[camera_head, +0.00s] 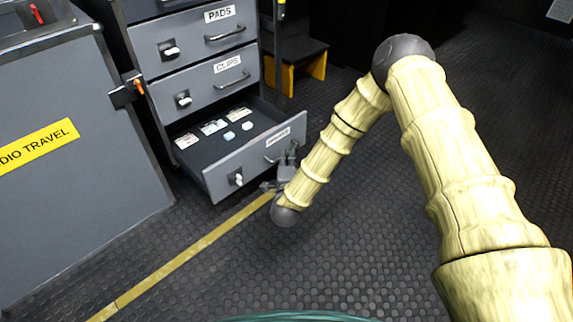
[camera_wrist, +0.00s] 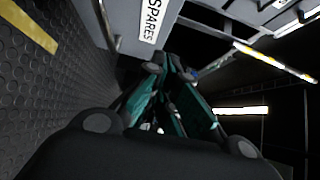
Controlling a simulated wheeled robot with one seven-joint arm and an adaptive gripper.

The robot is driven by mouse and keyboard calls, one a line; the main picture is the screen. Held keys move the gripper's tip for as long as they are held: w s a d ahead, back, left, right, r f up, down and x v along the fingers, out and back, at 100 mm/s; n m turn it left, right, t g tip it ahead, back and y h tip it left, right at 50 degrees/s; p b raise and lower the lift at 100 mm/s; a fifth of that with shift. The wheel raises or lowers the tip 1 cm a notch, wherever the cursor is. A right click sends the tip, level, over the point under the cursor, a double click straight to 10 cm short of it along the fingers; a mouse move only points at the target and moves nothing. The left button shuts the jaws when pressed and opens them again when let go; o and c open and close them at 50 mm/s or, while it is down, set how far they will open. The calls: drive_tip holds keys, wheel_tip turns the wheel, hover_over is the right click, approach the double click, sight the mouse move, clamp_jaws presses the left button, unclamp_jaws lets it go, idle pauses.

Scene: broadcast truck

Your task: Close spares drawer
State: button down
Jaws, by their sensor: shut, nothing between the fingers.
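The spares drawer (camera_head: 225,168) is the lowest of the grey drawers in the head view and stands pulled out, with several small items inside. Its label, SPARES (camera_wrist: 151,20), reads clearly in the wrist view. Its front carries a bar handle (camera_head: 275,155) and a latch knob (camera_head: 237,179). My gripper (camera_head: 287,160) is at the right end of the drawer front, low near the floor. It is shut and empty, with its fingers (camera_wrist: 175,68) pointing toward the drawer front in the wrist view. I cannot tell whether it touches the front.
The PADS drawer (camera_head: 195,42) and CLIPS drawer (camera_head: 207,83) above are shut. A grey travel case (camera_head: 80,190) stands at left. A step stool (camera_head: 298,55) with yellow legs stands behind. A yellow line (camera_head: 180,262) crosses the dark floor, which is clear in front.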

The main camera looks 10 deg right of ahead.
drive_tip(key=b, duration=0.3)
approach(281, 130)
drive_tip(key=w+d, duration=0.1)
drive_tip(key=d, duration=0.2)
drive_tip(key=w+a, duration=0.1)
drive_tip(key=w+a+b, duration=0.1)
drive_tip(key=w, duration=0.1)
drive_tip(key=shift+w+a+r+b, duration=0.1)
drive_tip(key=shift+w+b, duration=0.05)
drive_tip(key=shift+b, duration=0.15)
drive_tip(key=shift+w, duration=0.15)
